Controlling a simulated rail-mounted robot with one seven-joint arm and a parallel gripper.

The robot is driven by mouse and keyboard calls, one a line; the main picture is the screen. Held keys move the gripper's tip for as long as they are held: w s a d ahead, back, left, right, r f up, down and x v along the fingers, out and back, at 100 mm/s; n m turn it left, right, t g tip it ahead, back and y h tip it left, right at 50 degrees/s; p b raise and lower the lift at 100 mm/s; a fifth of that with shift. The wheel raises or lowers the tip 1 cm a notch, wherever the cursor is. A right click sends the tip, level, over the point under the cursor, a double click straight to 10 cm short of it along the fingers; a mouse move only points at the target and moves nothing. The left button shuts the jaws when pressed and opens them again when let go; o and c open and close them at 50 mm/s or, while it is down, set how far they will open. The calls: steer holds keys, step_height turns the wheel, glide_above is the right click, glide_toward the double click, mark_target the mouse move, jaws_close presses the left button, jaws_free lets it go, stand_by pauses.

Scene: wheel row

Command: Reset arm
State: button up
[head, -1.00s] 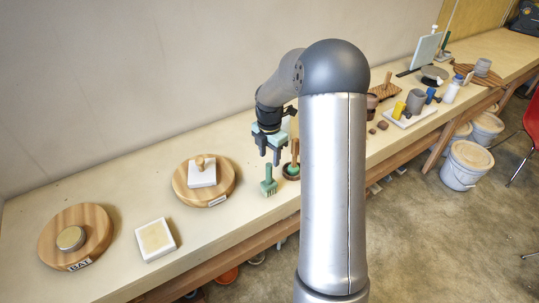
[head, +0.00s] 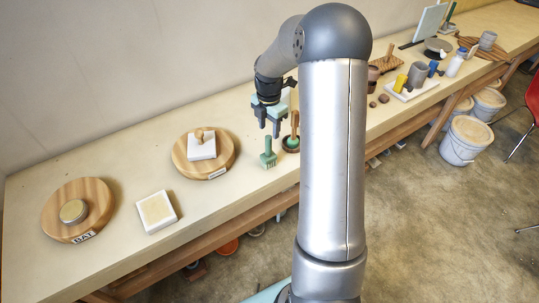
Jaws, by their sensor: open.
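My gripper (head: 270,129) is in the head view, pointing down above the bench (head: 120,170). Its jaws are open and I see nothing between them. It hangs above and behind a green fork-like tool (head: 268,155) that stands on the bench, and looks apart from it. My arm rises in the middle of the view and hides part of the bench behind it.
Left of the gripper is a round wooden bat (head: 181,164) with a white block and knob. Farther left are a white-framed tile (head: 157,212) and a bat (head: 104,196) with a tin. A dark bowl (head: 287,148) is close right. Cups and a tray (head: 421,90) stand farther right.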

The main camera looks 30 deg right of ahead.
steer(key=shift+r, duration=0.3)
steer(key=shift+s+a+r, duration=0.1)
steer(key=shift+a+r, duration=0.05)
steer(key=shift+a, duration=0.05)
steer(key=s+a+r+m, duration=0.5)
steer(key=s+a+m, duration=0.15)
steer(key=s, duration=0.25)
steer(key=s+a+r+m, duration=0.6)
steer(key=s+m, duration=0.2)
steer(key=s, duration=0.1)
steer(key=s+a+m+t, duration=0.1)
steer(key=s+a+m, duration=0.2)
steer(key=s+m, duration=0.4)
steer(key=s+f, duration=0.1)
steer(key=s, duration=0.2)
steer(key=shift+s, duration=0.25)
